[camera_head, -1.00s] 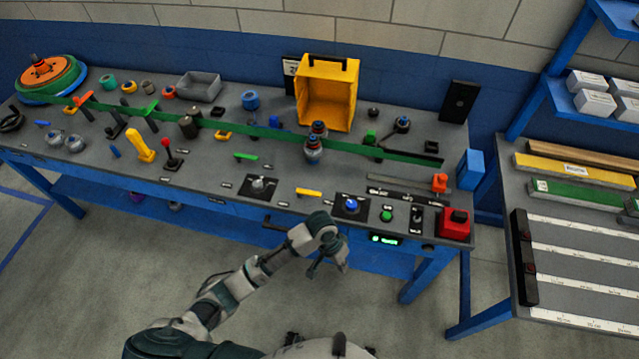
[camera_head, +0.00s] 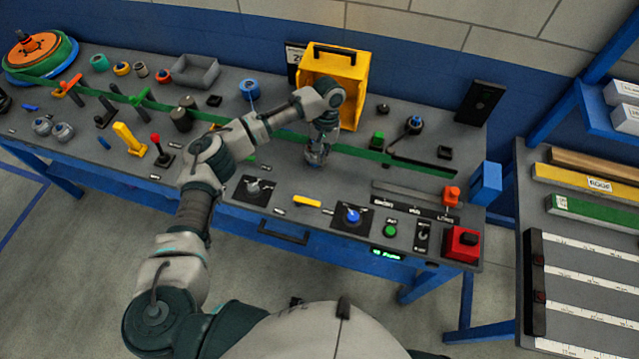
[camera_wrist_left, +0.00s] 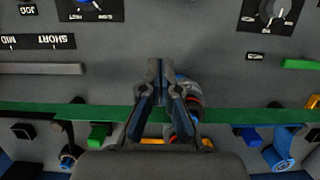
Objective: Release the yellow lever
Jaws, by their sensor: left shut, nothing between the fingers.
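A yellow upright lever-like piece (camera_head: 129,138) stands at the left of the bench, tilted slightly. A short yellow bar (camera_head: 307,202) lies flat near the bench's front edge, left of the blue knob (camera_head: 352,214). I cannot tell which of the two is the lever. My left gripper (camera_head: 317,158) is over the middle of the bench, behind the yellow bar and well right of the upright piece. In the left wrist view its fingers (camera_wrist_left: 163,76) are shut and empty, in front of a round grey, blue and red part (camera_wrist_left: 187,95), which they partly hide. My right gripper is not shown.
A green strip (camera_head: 358,154) runs along the bench. A yellow box (camera_head: 347,62) stands behind my left arm. A red-knobbed lever (camera_head: 161,150) stands near the upright yellow piece. A green button (camera_head: 390,231) and a red box (camera_head: 461,244) are at front right.

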